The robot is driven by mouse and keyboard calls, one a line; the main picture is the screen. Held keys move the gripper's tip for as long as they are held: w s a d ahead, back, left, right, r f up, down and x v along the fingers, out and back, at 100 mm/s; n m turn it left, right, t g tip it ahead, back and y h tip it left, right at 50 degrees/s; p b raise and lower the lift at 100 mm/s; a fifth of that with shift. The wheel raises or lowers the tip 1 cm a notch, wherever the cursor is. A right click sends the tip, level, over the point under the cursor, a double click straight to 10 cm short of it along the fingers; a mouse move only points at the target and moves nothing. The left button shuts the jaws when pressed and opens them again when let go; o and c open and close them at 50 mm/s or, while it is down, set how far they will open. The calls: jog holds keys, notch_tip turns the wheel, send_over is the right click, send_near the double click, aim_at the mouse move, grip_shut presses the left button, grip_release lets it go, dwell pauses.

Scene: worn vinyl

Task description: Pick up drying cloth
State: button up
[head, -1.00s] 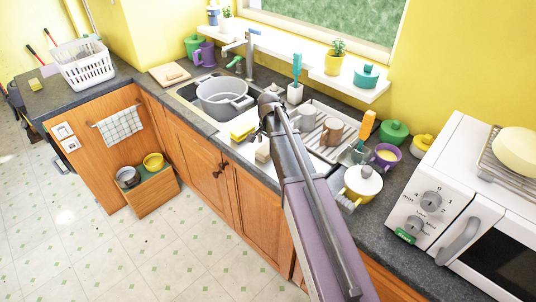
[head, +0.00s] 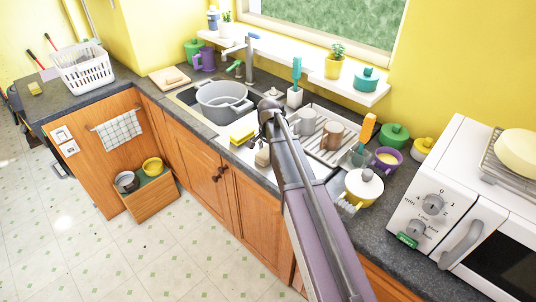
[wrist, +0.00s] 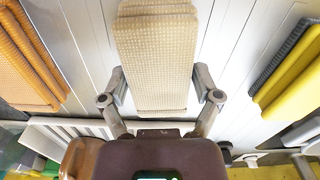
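A beige, waffle-textured folded cloth (wrist: 157,40) lies on the white ribbed drainboard in the wrist view. My gripper (wrist: 158,84) has its two fingers spread, one on each side of the cloth's near part. Whether the fingers touch its edges I cannot tell. In the head view a small beige piece (head: 262,157) shows just left of my arm, and the arm hides most of my gripper. A checked cloth (head: 118,130) hangs from a rail on the cabinet end at the left.
A yellow sponge (head: 242,133) lies left of my gripper; yellow (wrist: 290,80) and orange (wrist: 30,60) pieces flank the beige cloth. A grey pot (head: 222,100) stands in the sink.

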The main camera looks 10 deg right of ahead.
aim_at(268, 150)
jog(key=shift+c, duration=1.2)
jog(key=shift+r, duration=0.2)
notch_tip(268, 150, up, 10)
jog(key=p, duration=1)
jog(key=shift+f, duration=0.2)
